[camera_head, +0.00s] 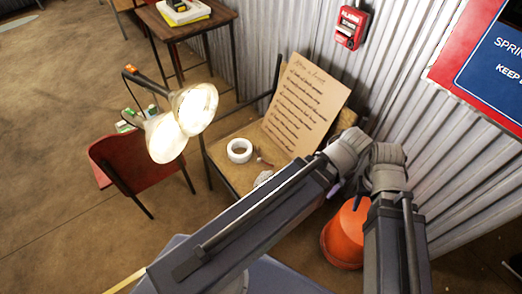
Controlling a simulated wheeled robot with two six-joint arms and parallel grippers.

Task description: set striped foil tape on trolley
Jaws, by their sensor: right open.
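A white tape roll (239,150) lies flat on the tan seat or top (222,160) of a dark-framed piece of furniture by the corrugated wall. A pale, rounded thing (263,178) beside it is partly covered by my right arm; I cannot tell whether it is the striped foil tape. My right arm crosses the lower middle, bent at its elbow near the wall. Its fingers are hard to make out, and I see nothing held. My left gripper is out of view. A blue-grey surface shows under my arm; I cannot tell whether it is the trolley.
A handwritten board (305,103) leans by the wall. A lit twin-head lamp (194,108) and a red chair (135,158) stand to the left. An orange bucket (345,235) is beside my arm. A wooden table (190,31) stands behind. Floor at far left is clear.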

